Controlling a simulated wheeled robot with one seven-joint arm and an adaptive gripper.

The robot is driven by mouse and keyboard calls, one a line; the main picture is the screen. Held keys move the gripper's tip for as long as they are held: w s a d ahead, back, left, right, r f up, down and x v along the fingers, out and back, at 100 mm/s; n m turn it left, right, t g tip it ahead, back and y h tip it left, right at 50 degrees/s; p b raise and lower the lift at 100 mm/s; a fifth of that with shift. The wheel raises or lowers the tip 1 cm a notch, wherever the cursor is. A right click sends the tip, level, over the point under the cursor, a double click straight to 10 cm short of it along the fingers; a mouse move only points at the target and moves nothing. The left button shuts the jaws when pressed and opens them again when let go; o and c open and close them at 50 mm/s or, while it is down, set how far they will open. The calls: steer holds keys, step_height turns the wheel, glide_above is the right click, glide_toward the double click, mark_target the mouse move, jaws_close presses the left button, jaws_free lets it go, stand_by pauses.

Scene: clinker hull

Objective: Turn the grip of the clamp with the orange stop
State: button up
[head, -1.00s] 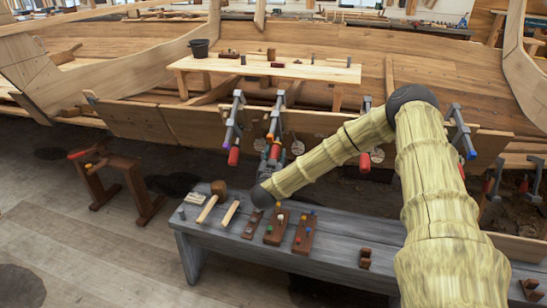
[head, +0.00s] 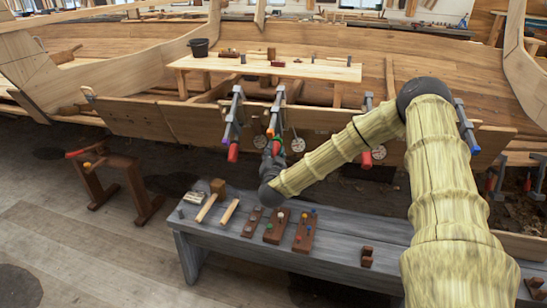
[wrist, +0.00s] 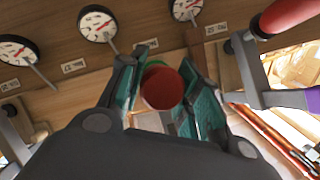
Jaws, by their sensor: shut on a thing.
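The clamp with the orange stop (head: 270,132) hangs on the plank edge, second from the left in the head view. Its grey bar (head: 278,108) runs down to a red grip, of which little shows behind my gripper (head: 273,152). In the wrist view the round end of the red grip (wrist: 162,88) sits between the teal fingers of my gripper (wrist: 166,72). The fingers are shut on it from both sides. The orange stop cannot be made out clearly in the wrist view.
A neighbouring clamp with a purple stop (wrist: 312,98) and red grip (wrist: 290,14) is close by. Several dials (wrist: 97,22) line the plank. A grey bench (head: 340,238) with a mallet (head: 212,195) and wooden blocks stands below. Another clamp (head: 367,150) hangs further right.

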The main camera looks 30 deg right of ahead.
steer(key=shift+d+f+m+t+y+b, duration=0.1)
steer(key=shift+m+t+y+b, duration=0.2)
steer(key=shift+m+t+b, duration=0.25)
steer(key=o, duration=1)
steer(key=shift+o, duration=0.2)
steer(key=shift+s, duration=0.1)
steer(key=r+v, duration=0.1)
steer(key=v, duration=1)
steer(key=shift+s+a+f, duration=0.25)
steer(key=shift+s+f, duration=0.1)
steer(key=shift+f, duration=0.1)
